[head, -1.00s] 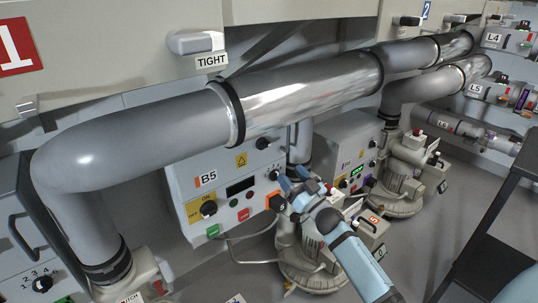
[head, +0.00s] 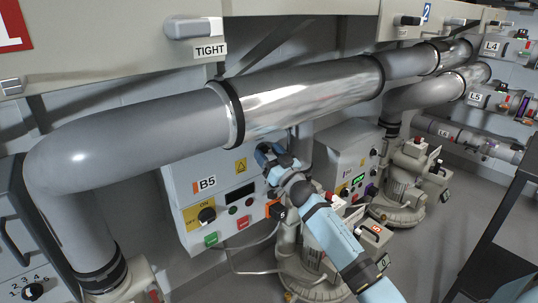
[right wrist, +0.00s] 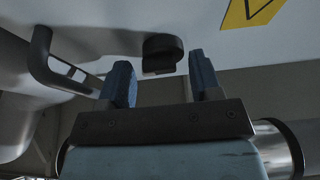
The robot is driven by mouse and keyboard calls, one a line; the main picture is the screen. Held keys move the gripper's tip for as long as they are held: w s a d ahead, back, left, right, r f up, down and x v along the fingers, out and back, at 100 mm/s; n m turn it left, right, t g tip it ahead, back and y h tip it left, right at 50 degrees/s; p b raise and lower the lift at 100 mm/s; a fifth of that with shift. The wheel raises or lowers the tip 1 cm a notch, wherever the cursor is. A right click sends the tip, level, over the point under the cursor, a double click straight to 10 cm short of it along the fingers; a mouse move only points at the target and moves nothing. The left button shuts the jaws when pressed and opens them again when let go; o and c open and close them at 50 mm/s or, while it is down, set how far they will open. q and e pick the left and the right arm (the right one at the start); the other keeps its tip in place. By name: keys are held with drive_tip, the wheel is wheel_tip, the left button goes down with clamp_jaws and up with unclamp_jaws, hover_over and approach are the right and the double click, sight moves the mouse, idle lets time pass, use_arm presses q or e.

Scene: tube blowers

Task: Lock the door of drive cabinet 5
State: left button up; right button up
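Drive cabinet B5 (head: 201,200) is a white box below the big pipe in the head view. Its door face bears a B5 label, a yellow warning sign and an OFF/ON rotary switch (head: 206,215). My right gripper (head: 266,153) is at the upper right of this face, hiding the part behind it. In the right wrist view, a black knob (right wrist: 162,52) on the white face lies ahead, between the lines of my two blue fingers (right wrist: 159,77). The fingers are apart, and a gap shows between them and the knob. My left gripper is not in view.
The large grey pipe (head: 130,140) runs just above the cabinet. A dark handle (right wrist: 62,72) shows left of the fingers in the right wrist view. Another cabinet (head: 345,145) with pump units stands to the right. A dark frame (head: 500,210) stands at far right.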

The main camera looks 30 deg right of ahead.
drive_tip(key=c, duration=0.7)
